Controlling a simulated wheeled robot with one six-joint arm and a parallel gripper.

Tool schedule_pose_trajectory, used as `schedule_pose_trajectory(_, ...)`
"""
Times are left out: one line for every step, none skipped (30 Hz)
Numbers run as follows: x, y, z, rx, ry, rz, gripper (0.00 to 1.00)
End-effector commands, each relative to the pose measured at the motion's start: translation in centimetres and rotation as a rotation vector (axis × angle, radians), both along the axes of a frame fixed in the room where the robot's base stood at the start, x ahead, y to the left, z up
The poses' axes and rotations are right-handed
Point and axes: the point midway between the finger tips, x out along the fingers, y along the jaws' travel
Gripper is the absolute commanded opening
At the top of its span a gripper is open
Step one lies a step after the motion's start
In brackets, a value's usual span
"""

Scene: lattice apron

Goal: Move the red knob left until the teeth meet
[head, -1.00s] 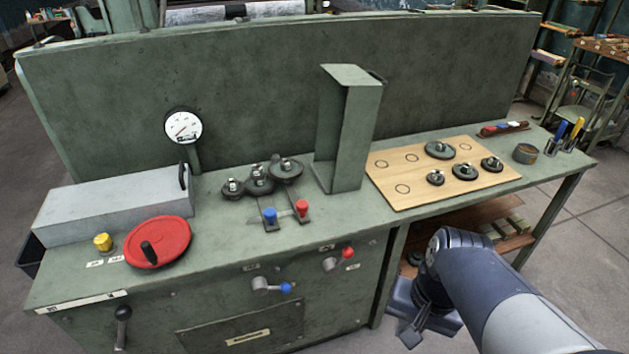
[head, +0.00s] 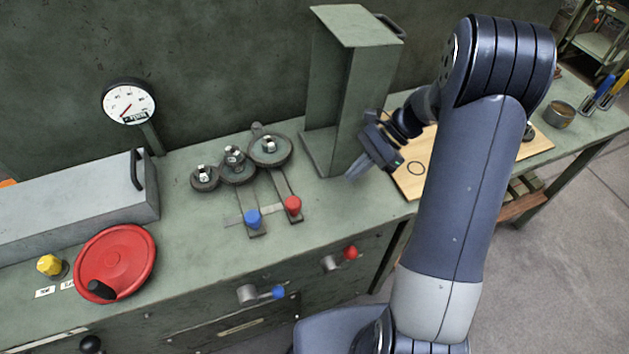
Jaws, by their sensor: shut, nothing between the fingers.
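The red knob (head: 292,205) stands upright at the front end of a flat metal arm that runs back toward the right large gear (head: 270,150). A blue knob (head: 252,217) stands to its left on a similar arm. A middle gear (head: 237,168) and a small gear (head: 205,179) sit to the left of the large gear. The gears look very close together; I cannot tell whether their teeth touch. My gripper (head: 355,172) is shut and empty, above the worktop to the right of and behind the red knob, touching nothing that I can see.
A tall green bracket (head: 345,90) stands right behind my gripper. A wooden board (head: 410,180) is partly hidden by my arm. Red-ended (head: 351,253) and blue-ended (head: 278,292) levers stick out of the front panel. A red handwheel (head: 130,255) lies at left.

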Motion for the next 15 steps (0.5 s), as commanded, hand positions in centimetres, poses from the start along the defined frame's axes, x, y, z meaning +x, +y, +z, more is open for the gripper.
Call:
schedule_pose_trajectory(0.0, 0.2, -0.2, 0.003, 0.003, -0.002, 0.00)
schedule_pose_trajectory(0.0, 0.3, -0.3, 0.004, 0.005, -0.002, 0.00)
schedule_pose_trajectory(-0.1, 0.6, -0.6, 0.004, 0.005, -0.001, 0.00)
schedule_pose_trajectory(-0.2, 0.9, -0.8, 0.003, 0.005, -0.001, 0.00)
schedule_pose_trajectory(-0.3, 1.2, -1.2, 0.003, 0.005, 0.001, 0.00)
schedule_pose_trajectory(-0.5, 1.6, -1.6, 0.002, 0.006, 0.001, 0.00)
schedule_pose_trajectory(-0.7, 2.0, -2.1, 0.002, 0.007, 0.001, 0.00)
schedule_pose_trajectory(-0.8, 2.5, -2.5, 0.003, 0.007, 0.001, 0.00)
schedule_pose_trajectory(-1.0, 3.0, -3.1, 0.003, 0.007, 0.001, 0.00)
schedule_pose_trajectory(-1.2, 3.5, -3.5, 0.002, 0.007, 0.002, 0.00)
schedule_pose_trajectory(-1.3, 3.9, -4.0, 0.003, 0.007, 0.003, 0.00)
schedule_pose_trajectory(-1.5, 4.5, -4.6, 0.002, 0.006, 0.002, 0.00)
schedule_pose_trajectory(-1.7, 5.0, -5.1, 0.002, 0.007, 0.002, 0.00)
schedule_pose_trajectory(-1.8, 5.4, -5.6, 0.001, 0.007, 0.002, 0.00)
schedule_pose_trajectory(-2.0, 6.0, -6.2, 0.002, 0.006, 0.002, 0.00)
